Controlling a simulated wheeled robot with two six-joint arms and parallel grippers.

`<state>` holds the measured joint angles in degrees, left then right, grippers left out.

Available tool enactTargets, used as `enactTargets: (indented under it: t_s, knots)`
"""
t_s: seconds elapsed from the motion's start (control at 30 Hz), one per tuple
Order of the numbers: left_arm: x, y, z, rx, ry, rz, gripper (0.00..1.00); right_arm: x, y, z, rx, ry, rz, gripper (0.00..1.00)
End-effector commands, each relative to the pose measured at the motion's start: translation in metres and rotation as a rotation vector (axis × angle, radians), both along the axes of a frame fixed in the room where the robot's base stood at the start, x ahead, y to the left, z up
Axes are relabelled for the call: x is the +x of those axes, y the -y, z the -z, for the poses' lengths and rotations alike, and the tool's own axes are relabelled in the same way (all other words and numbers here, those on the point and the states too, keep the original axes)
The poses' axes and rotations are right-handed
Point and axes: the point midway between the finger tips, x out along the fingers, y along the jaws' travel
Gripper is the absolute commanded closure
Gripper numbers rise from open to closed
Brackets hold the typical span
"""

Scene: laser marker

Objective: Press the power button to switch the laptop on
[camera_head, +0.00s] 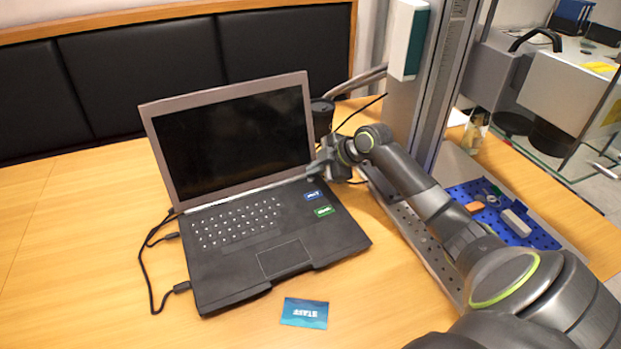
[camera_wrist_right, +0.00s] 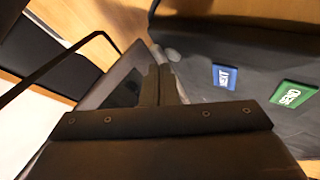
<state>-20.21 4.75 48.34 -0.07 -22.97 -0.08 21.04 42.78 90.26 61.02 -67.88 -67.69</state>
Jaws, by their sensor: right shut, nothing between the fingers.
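The laptop (camera_head: 280,255) stands open on the wooden table, its screen (camera_head: 235,140) dark. My right gripper (camera_head: 316,168) is at the right end of the laptop's hinge, above the upper right corner of the keyboard deck. In the right wrist view the fingers of my right gripper (camera_wrist_right: 160,75) are shut with nothing between them, and their tips are by a small round grey shape (camera_wrist_right: 173,55) on the deck, perhaps the power button. I cannot tell whether they touch it. In the head view the gripper hides that spot. My left gripper is not in view.
Blue (camera_head: 312,195) and green (camera_head: 324,211) stickers are on the laptop's deck. A STAFF card (camera_head: 304,313) lies in front. Black cables (camera_head: 152,262) run on the left. A dark cylinder (camera_head: 322,117) stands behind the screen. A metal column and blue tray (camera_head: 537,238) are right.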

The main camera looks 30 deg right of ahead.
Motion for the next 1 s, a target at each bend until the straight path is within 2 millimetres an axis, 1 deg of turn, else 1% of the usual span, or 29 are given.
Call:
enactTargets:
  t_s: [0.13,0.73,0.87,1.0]
  knots:
    - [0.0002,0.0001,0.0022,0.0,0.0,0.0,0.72,-0.0001,-0.0002,0.0059,0.001,-0.001,0.0,1.0]
    - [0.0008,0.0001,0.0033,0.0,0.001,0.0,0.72,-0.0002,-0.0001,0.0089,0.0,-0.001,-0.001,1.0]
    - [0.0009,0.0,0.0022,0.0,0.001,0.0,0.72,-0.0001,-0.0001,0.0076,0.0,-0.001,-0.001,1.0]
    - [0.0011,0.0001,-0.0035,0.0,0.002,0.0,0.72,-0.0001,0.0,0.002,0.0,0.0,0.0,1.0]
